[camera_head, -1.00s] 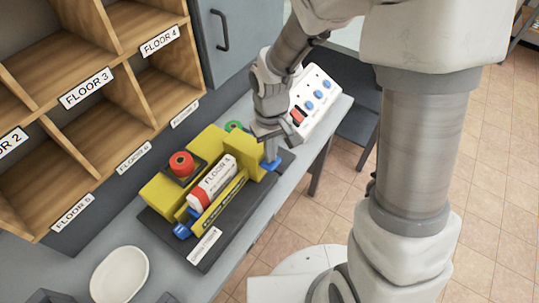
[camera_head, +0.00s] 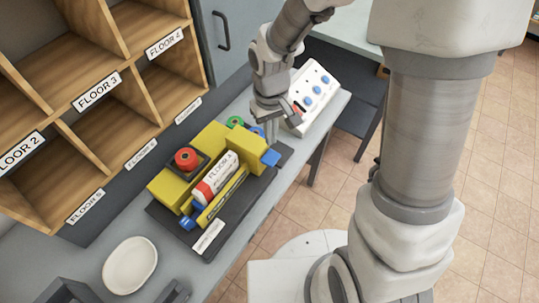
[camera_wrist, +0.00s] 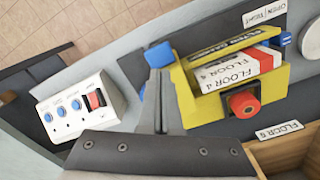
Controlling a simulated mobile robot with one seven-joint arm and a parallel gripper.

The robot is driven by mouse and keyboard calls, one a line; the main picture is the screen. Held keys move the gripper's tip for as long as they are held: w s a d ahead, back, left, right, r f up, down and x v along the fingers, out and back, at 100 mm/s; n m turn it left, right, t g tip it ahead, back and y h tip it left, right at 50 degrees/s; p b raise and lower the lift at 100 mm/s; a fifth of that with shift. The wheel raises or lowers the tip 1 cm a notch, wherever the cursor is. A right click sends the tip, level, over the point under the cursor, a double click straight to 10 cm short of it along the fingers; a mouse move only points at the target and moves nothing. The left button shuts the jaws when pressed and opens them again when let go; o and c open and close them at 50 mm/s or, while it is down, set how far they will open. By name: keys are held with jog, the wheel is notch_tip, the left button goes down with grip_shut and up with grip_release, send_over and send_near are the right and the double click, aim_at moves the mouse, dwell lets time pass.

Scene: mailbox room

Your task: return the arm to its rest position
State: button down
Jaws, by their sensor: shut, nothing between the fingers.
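My gripper (camera_head: 271,128) is above the right end of the yellow machine (camera_head: 250,150), beside its blue knob (camera_head: 271,158). Its fingers are together with nothing between them. In the wrist view the shut fingers (camera_wrist: 160,85) point toward the blue knob (camera_wrist: 158,54), with the yellow machine just to their right. A white roll with a red end, labelled FLOOR 4 (camera_wrist: 232,72), lies in the machine; it also shows in the head view (camera_head: 217,177). A red button (camera_head: 187,159) sits on the machine's back part.
A white control panel (camera_head: 309,97) with blue knobs and a red switch stands right of my gripper. Wooden pigeonholes (camera_head: 110,110) with floor labels rise at the left. A white oval dish (camera_head: 130,265) lies on the grey counter (camera_head: 85,245). A grey cabinet door (camera_head: 233,35) is behind.

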dwell(0.3)
jog(key=shift+d+r, duration=0.1)
jog(key=shift+r, duration=0.2)
jog(key=s+d+r+m+t, duration=0.2)
jog(key=s+d+r, duration=0.3)
jog(key=r, duration=0.5)
jog(key=s+d+r+m+t, duration=0.2)
jog(key=s+d+r, duration=0.3)
jog(key=r, duration=0.5)
jog(key=shift+s+d+r+t, duration=0.2)
jog(key=shift+s+r+t, duration=0.15)
jog(key=shift+s+t, duration=0.65)
jog(key=shift+s+a, duration=0.2)
